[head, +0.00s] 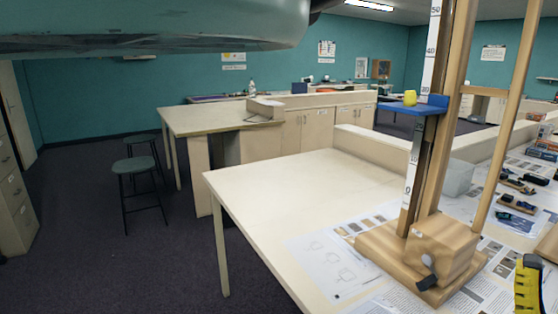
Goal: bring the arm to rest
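My gripper is not in view. A large smooth grey-green shape, seemingly a link of my arm (150,25), fills the top left of the head view, close to the camera. A dark part shows at its right end. Whether the gripper holds anything cannot be seen.
A pale table (290,185) spans the front right. On it stands a wooden tower (440,140) with a height scale and a blue platform (425,107) bearing a small yellow object (410,98). Stools (138,166) stand at left. Dark floor (90,260) is open at the front left.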

